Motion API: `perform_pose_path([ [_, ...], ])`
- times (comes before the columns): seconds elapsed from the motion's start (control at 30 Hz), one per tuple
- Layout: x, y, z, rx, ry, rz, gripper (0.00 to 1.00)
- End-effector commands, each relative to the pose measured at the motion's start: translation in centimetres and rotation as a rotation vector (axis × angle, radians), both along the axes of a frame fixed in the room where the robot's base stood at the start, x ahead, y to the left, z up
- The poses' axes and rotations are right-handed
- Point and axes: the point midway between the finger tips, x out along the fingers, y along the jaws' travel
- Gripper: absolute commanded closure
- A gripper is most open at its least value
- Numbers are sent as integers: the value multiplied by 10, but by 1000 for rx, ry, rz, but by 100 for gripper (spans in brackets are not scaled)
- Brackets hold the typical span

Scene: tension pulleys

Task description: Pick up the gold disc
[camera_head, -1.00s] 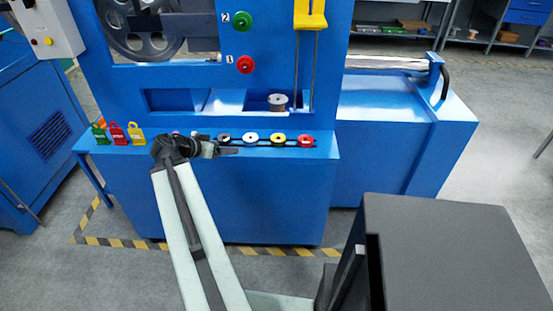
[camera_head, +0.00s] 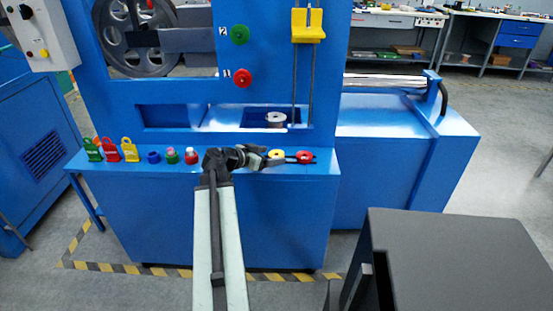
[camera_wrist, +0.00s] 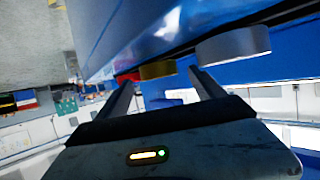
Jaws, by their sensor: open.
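The gold disc (camera_head: 276,154) is a yellow-gold ring on the blue machine's front ledge, just left of the red disc (camera_head: 305,157). My gripper (camera_head: 279,161) reaches along the ledge from the left, and its tip partly covers the gold disc. In the wrist view the gold disc (camera_wrist: 157,70) shows just beyond and between my open fingertips (camera_wrist: 161,79). No contact can be made out. A silver disc (camera_wrist: 233,46) is closer, beside the right finger. A bit of the red disc (camera_wrist: 128,77) shows behind the left fingertip.
On the ledge (camera_head: 325,167) to the left stand green, red and yellow padlock-like tags (camera_head: 112,150) and small blue, green and red knobs (camera_head: 172,156). A metal spool (camera_head: 275,120) sits in the recess above. A dark grey box (camera_head: 455,260) stands at the lower right.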

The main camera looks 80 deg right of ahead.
Motion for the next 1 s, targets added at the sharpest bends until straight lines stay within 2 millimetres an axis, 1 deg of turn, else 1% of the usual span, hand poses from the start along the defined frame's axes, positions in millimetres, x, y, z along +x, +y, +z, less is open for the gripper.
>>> perform_pose_path([
  [0.03,-6,-9,-8,0,-1,-4,22],
  [0.1,-10,-14,-10,0,0,-2,22],
  [0.3,-11,-14,-8,0,0,0,22],
  [0.33,-11,-14,-8,0,0,0,27],
  [0.37,-11,-14,-8,0,0,0,36],
  [0.4,-11,-14,-8,0,0,0,47],
  [0.47,-11,-14,-8,0,0,0,64],
  [0.5,-11,-14,-8,0,0,0,75],
  [0.6,-11,-14,-8,0,0,1,100],
  [0.87,-10,-14,-7,0,1,1,100],
  [1.0,-10,-14,0,0,1,1,100],
])
